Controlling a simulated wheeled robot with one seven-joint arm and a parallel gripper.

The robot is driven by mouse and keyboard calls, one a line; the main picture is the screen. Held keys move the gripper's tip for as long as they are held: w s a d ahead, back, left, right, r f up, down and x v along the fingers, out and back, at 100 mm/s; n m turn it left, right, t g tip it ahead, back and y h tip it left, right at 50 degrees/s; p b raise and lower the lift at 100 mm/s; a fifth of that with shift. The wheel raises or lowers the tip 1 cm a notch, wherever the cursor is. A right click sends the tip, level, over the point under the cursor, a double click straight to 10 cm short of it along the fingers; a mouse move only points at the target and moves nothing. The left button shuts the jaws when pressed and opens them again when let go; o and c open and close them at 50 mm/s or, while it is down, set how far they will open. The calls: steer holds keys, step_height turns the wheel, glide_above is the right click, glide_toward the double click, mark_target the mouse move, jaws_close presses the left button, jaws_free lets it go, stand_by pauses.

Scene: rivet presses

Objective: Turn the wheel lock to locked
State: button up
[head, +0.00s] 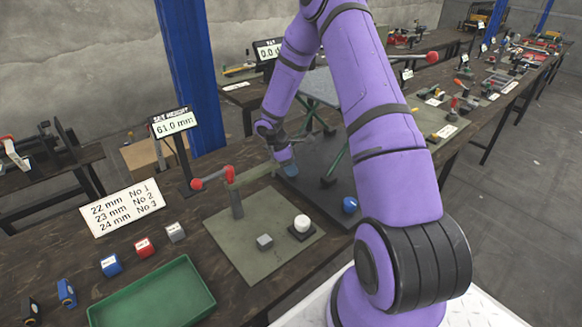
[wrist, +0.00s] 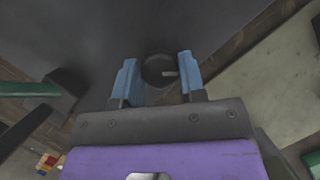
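A dark round knob (wrist: 153,68) with a light grey pointer bar, likely the wheel lock, shows in the wrist view. The bar points to the right of the picture. My gripper (wrist: 158,78) is open, with one blue finger on each side of the knob; I cannot tell whether either touches it. In the head view my gripper (head: 284,158) is low over the dark base plate (head: 316,150) of a lift with green legs. The knob cannot be made out there.
A press with a red-ended lever (head: 230,176) stands on a grey-green mat (head: 232,237) beside my gripper. A blue ball knob (head: 349,205) is near the plate's front. A green tray (head: 150,297), small blocks and a display (head: 174,124) reading 61.0 mm are to the left.

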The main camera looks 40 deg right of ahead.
steer(key=shift+c, duration=0.5)
steer(key=shift+m, duration=0.3)
steer(key=shift+m+g+y, duration=0.3)
steer(key=shift+m+y, duration=0.1)
steer(key=shift+m, duration=0.6)
steer(key=shift+w+d+m+g+y, duration=0.15)
steer(key=shift+m+y, duration=0.25)
steer(key=shift+m, duration=0.75)
steer(key=shift+s+a+m+g+y, duration=0.1)
steer(key=shift+m+g+y, duration=0.25)
steer(key=shift+m, duration=0.8)
steer(key=o, duration=0.9)
steer(key=shift+w+r, duration=0.1)
